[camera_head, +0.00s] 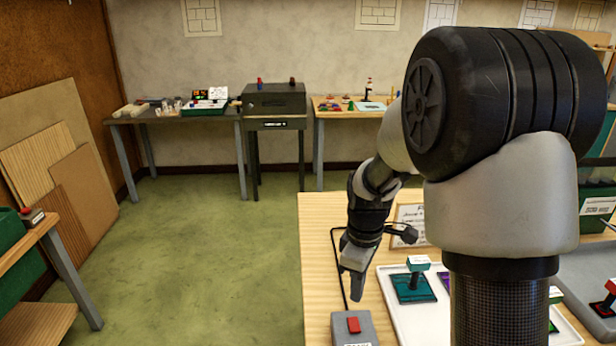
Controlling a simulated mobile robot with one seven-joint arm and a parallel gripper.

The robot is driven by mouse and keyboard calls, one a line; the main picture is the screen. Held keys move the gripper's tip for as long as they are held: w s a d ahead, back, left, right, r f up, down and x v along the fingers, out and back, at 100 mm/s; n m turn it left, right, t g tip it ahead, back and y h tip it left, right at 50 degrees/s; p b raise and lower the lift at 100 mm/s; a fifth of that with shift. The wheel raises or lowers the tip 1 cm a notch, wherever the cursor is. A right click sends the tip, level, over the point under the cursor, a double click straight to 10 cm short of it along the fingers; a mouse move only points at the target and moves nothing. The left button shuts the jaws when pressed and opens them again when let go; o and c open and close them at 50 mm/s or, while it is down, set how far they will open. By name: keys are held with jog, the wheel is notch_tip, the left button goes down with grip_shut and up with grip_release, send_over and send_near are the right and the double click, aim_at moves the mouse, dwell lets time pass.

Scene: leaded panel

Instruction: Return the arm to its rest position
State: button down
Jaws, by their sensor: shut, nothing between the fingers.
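My arm rises large in the right half of the head view and bends down over the wooden table (318,232). My gripper (356,290) points downward near the table's left side. It is shut with nothing in it. It hangs just above and behind a grey box with a red button (353,325); I cannot tell the exact gap. A white tray (420,325) lies to the right of the gripper, with a teal glass piece (412,288) on it. My arm hides part of the tray and table.
A small sign (410,222) stands behind the gripper, and a black cable runs along the table's left side. A grey tray (590,270) and green bin (597,200) are at the right. Green floor (215,240) is open to the left.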

jog(key=s+r+m+t, duration=0.5)
jog(key=s+r+m, duration=0.6)
jog(key=s+r, duration=0.8)
jog(key=shift+r+m+p, duration=0.4)
